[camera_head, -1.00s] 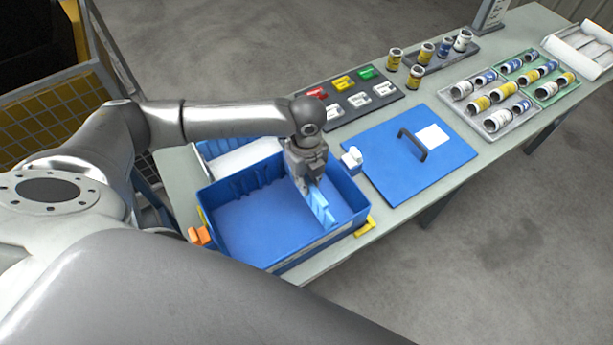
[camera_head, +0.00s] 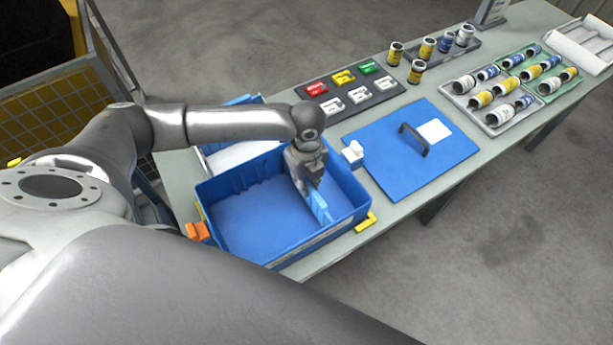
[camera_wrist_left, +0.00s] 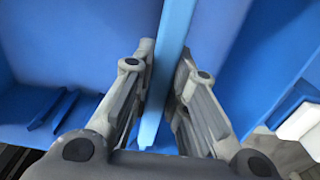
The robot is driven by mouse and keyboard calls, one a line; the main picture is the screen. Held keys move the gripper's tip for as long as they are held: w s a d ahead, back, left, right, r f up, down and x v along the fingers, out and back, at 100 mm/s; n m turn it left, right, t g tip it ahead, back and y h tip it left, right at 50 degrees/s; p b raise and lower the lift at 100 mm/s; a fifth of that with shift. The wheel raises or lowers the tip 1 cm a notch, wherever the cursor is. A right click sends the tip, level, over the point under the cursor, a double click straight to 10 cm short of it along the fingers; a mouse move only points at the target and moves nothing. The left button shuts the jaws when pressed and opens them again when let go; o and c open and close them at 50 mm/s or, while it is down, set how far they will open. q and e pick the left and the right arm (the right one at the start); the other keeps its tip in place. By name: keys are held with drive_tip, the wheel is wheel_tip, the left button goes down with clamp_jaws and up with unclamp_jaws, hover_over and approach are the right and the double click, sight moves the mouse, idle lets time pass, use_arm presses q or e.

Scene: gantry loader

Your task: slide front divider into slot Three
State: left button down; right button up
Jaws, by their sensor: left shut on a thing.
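The front divider (camera_head: 319,206) is a light blue plate, held inside the right part of the blue bin (camera_head: 215,233). My left gripper (camera_head: 309,186) is shut on it from above. In the left wrist view the divider (camera_wrist_left: 172,55) stands edge-on between the fingers of my left gripper (camera_wrist_left: 160,85). Slot ribs (camera_wrist_left: 60,108) show on a bin wall in that view. I cannot tell which slot the divider lines up with, or whether its lower edge touches the floor of the bin. My right gripper does not show.
A blue lid (camera_head: 380,165) with a dark handle lies right of the bin. An orange clip (camera_head: 198,231) and a white clip (camera_head: 352,153) flank the bin. A button panel (camera_head: 350,92), small jars (camera_head: 416,71) and jar trays (camera_head: 492,112) stand farther back.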

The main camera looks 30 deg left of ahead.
use_arm(q)
drive_tip(key=shift+f, duration=0.3)
drive_tip(key=c, duration=1.3)
unclamp_jaws()
drive_tip(key=shift+c, duration=0.2)
drive_tip(key=shift+o, duration=0.3)
drive_tip(key=o, duration=1.3)
drive_tip(key=shift+r+p, duration=3.55)
drive_tip(key=shift+p, duration=0.35)
